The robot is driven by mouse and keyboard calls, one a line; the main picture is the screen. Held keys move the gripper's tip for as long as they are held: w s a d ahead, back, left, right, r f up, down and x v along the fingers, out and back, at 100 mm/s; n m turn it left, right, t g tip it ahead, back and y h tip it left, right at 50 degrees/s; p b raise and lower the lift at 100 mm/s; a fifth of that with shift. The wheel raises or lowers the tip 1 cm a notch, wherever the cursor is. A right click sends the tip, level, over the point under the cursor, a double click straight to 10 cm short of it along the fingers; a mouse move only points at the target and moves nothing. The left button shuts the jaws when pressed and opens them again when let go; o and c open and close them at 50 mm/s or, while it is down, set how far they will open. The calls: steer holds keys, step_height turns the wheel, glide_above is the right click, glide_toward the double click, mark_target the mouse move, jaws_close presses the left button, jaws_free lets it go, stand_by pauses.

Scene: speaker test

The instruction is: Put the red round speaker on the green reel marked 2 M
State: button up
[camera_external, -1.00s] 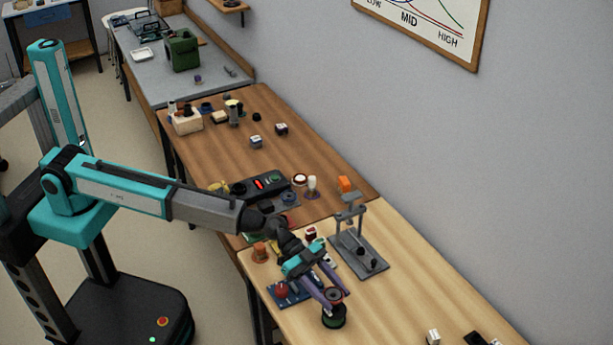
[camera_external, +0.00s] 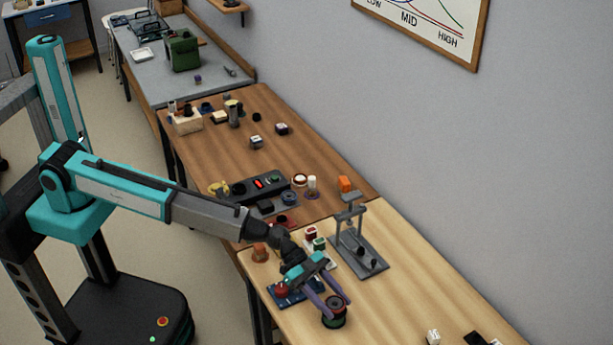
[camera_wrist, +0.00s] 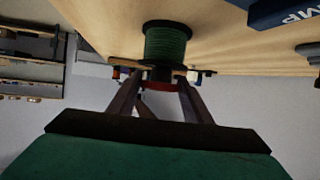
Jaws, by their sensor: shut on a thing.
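The red round speaker (camera_external: 334,302) is between the fingertips of my gripper (camera_external: 335,300), which is shut on it. The green reel (camera_external: 335,320) stands upright on the light wooden table, directly below the speaker. In the wrist view my gripper (camera_wrist: 160,88) reaches toward the reel (camera_wrist: 167,44), and the speaker's red rim (camera_wrist: 178,88) shows between the fingers. The speaker is at the reel's upper end; I cannot tell whether they touch. Its dark part is partly hidden by the fingers. The reel's marking is not readable.
A blue board with a red dome (camera_external: 281,289) lies left of the reel. A grey press stand (camera_external: 358,250) stands behind it. An orange piece (camera_external: 260,252) is further left. A white block (camera_external: 433,337) is to the right, with bare table between.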

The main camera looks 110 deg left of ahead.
steer(key=shift+f, duration=0.1)
steer(key=o, duration=1.2)
steer(key=shift+c, duration=0.2)
steer(key=shift+r, duration=0.2)
steer(key=shift+s+a+r, duration=0.1)
steer(key=shift+s+a, duration=0.1)
steer(key=shift+s, duration=0.25)
steer(key=b+v, duration=0.3)
steer(key=v, duration=0.8)
steer(key=shift+r, duration=0.1)
